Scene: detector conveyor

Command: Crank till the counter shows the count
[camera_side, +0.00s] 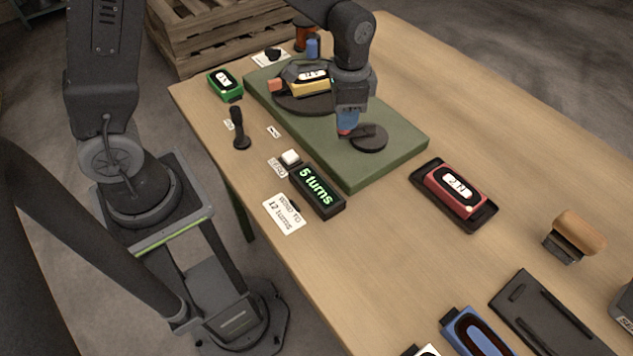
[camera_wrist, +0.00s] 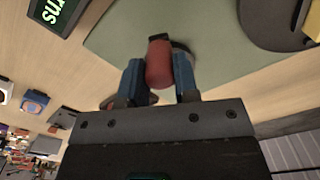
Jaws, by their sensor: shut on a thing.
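My gripper (camera_side: 347,122) points down over the green base (camera_side: 400,150) and is shut on the red crank knob (camera_wrist: 159,65), with a blue finger on each side in the wrist view. A sliver of the knob shows below the fingers in the side view. The knob stands at the left edge of the dark round crank disc (camera_side: 371,139). The counter (camera_side: 318,189) lies in front of the base and reads "5 turns" in green. A white card (camera_side: 284,214) beside it appears to read "12 turns", upside down in the side view.
A dark turntable (camera_side: 298,103) on the base carries a yellow-cased device (camera_side: 311,86). A white button (camera_side: 290,157), a black upright handle (camera_side: 240,130) and a green device (camera_side: 225,86) stand left. A red device (camera_side: 457,192) sits in a black tray, right; a wooden-handled stamp (camera_side: 579,231) stands beyond.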

